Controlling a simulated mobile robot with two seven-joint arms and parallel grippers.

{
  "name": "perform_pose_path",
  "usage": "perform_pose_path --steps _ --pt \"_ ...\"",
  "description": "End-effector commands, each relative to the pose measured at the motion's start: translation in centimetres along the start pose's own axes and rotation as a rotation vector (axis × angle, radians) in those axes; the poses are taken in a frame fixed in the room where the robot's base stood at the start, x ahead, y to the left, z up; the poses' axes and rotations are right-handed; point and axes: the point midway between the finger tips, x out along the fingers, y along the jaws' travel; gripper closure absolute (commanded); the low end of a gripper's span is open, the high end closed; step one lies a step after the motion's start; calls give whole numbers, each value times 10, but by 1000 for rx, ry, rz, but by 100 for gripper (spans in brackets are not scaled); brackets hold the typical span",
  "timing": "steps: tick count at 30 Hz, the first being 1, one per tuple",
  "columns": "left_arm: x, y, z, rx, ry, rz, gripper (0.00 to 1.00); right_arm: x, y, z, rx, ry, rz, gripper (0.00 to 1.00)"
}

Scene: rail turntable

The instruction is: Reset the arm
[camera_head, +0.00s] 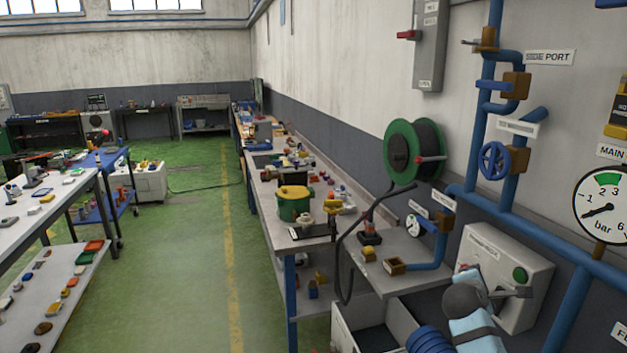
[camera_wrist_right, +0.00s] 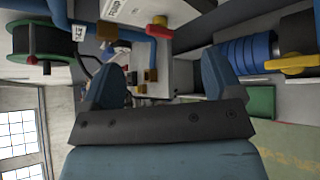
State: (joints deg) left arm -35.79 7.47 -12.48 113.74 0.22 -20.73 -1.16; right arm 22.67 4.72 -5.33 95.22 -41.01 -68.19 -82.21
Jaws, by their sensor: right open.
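My right arm, with light-blue links and a dark grey joint, comes in at the bottom right of the head view. It is in front of a grey wall box (camera_head: 508,270) with a green button (camera_head: 520,274). In the right wrist view my right gripper (camera_wrist_right: 162,66) has its two blue fingers wide apart, with nothing between them. Its fingertips are hard to make out in the head view. My left gripper is not in view.
Blue pipes with a blue handwheel (camera_head: 494,160) and a pressure gauge (camera_head: 603,205) line the right wall. A hose reel (camera_head: 413,153) hangs beside them. A cluttered workbench (camera_head: 262,205) runs along the wall. The green floor (camera_head: 175,270) at centre left is clear.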

Motion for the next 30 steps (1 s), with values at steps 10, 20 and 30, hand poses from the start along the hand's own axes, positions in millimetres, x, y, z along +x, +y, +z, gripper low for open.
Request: perform_pose_path --steps 10,20,30 --pt "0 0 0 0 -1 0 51 -67 -189 -117 548 433 -47 16" --pt "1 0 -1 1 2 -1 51 -192 -336 -158 1206 735 -366 16" --pt "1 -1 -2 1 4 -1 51 -266 -390 -154 1601 802 -611 16"
